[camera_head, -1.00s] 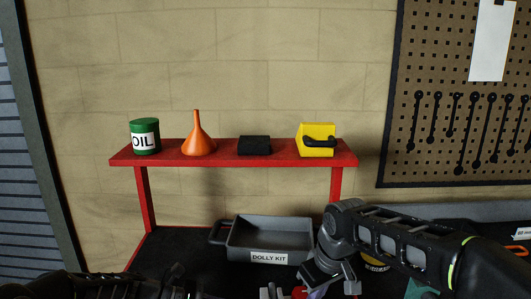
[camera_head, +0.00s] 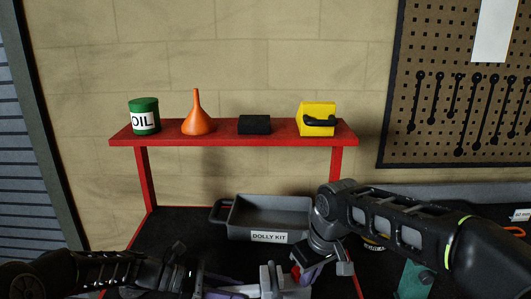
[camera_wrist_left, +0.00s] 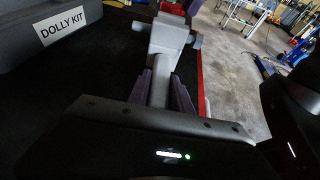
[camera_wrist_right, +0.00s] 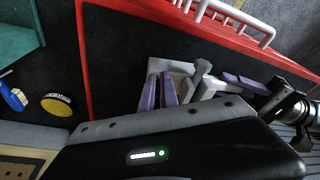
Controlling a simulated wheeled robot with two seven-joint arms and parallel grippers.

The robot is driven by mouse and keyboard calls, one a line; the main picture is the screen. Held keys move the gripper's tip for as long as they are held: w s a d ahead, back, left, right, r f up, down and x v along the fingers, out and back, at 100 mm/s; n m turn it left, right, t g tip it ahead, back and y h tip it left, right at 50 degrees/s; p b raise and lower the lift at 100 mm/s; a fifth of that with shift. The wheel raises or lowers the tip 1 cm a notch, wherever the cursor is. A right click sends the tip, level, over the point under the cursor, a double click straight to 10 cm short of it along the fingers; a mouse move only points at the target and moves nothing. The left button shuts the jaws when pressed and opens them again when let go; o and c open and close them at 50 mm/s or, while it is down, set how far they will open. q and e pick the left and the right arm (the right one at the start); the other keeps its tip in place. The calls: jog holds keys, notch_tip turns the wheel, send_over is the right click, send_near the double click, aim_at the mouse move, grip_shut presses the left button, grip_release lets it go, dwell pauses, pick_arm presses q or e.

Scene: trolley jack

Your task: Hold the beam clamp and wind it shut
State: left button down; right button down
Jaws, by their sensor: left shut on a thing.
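The grey beam clamp (camera_head: 270,282) is at the bottom of the head view, partly cut off by the picture edge. In the left wrist view its block-like body (camera_wrist_left: 168,35) stands beyond a grey bar (camera_wrist_left: 160,88). My left gripper (camera_wrist_left: 161,88) is shut on that bar, with a purple finger on each side. It also shows low in the head view (camera_head: 205,285). My right gripper (camera_head: 308,272) is at the clamp's right side. In the right wrist view its purple fingers (camera_wrist_right: 160,90) are beside the clamp's light grey parts (camera_wrist_right: 207,85); whether anything is between them is unclear.
A grey DOLLY KIT tray (camera_head: 268,220) stands just behind the clamp on the black top. A red shelf (camera_head: 232,139) behind holds an oil can (camera_head: 144,116), an orange funnel (camera_head: 197,115), a black block (camera_head: 254,125) and a yellow box (camera_head: 317,118). A red rail edges the trolley.

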pick_arm(q)
jog(key=shift+s+d, duration=0.2)
jog(key=shift+d, duration=0.05)
pick_arm(e)
jog(key=shift+a+r, duration=0.1)
jog(key=shift+a, duration=0.1)
jog(key=shift+s+d, duration=0.15)
jog(key=shift+s, duration=0.15)
pick_arm(q)
jog(key=shift+w+a, duration=0.1)
jog(key=shift+a, duration=0.05)
jog(key=shift+w, duration=0.1)
pick_arm(e)
jog(key=v, duration=0.3)
jog(key=w+v, duration=0.1)
jog(key=v, duration=0.1)
jog(key=shift+r, duration=0.5)
pick_arm(q)
jog(key=c, duration=1.1)
grip_release()
pick_arm(e)
jog(key=shift+a, duration=0.2)
pick_arm(q)
jog(key=shift+a, duration=0.2)
